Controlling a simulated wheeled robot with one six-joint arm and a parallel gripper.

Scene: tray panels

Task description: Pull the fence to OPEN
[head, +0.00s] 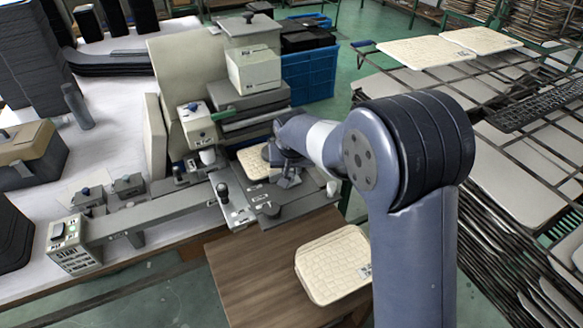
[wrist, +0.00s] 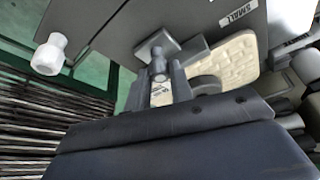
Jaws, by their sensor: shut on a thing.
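My gripper (head: 287,179) is low over the small grey work plate at the front of the machine. In the wrist view my gripper (wrist: 163,84) is shut on a small grey post with a flat block on top, which I take to be the fence's handle (wrist: 158,66). A cream textured tray panel (head: 254,163) lies right beside it, and the panel also shows in the wrist view (wrist: 228,62). The wrist view shows a plate label reading SMALL (wrist: 238,14). I cannot read an OPEN mark; my gripper and arm hide much of the fence.
A black-knobbed lever (head: 222,190) stands on the work plate (head: 238,212), left of my gripper. Another cream panel (head: 333,262) lies on the wooden table (head: 255,275) in front. A START box (head: 74,246) is at the left. Wire racks (head: 500,160) stand at the right.

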